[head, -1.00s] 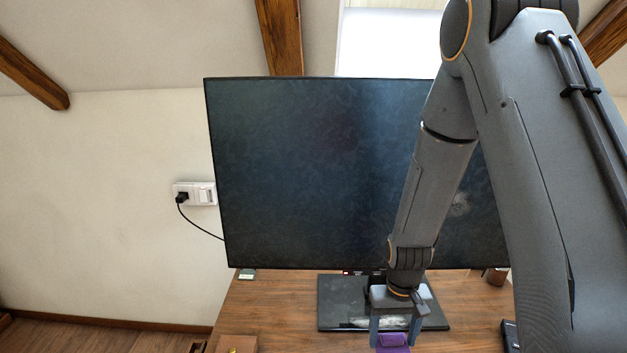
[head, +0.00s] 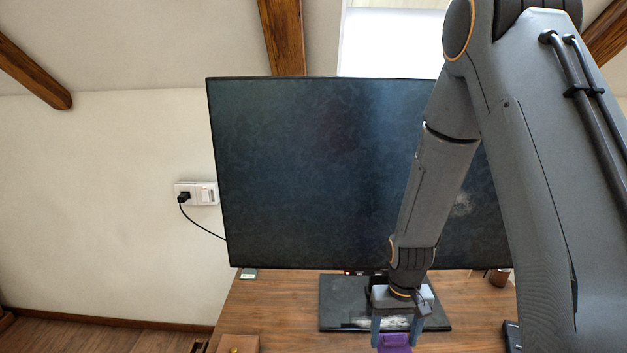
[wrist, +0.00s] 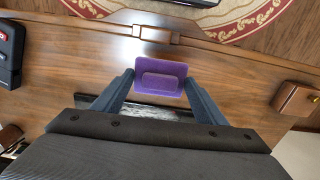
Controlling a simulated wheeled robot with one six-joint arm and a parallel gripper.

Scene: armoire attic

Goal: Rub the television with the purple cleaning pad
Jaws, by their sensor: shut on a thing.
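The television (head: 310,170) is a large dark screen on a black stand (head: 340,303) on a wooden table. A pale smudge (head: 462,205) shows at the right of the screen, partly behind my arm. My gripper (head: 395,338) is in front of the stand at the bottom of the head view. It is shut on the purple cleaning pad (head: 394,345), cut off by the frame's lower edge. In the wrist view the pad (wrist: 160,70) sits between the fingertips of my gripper (wrist: 159,84), over the table; I cannot tell whether it touches it.
The wooden table (head: 270,305) is partly clear left of the stand. A small brown box (head: 238,344) stands at its near left. A dark object with buttons (wrist: 10,52) lies at the left in the wrist view. A cable runs to the wall outlet (head: 197,193).

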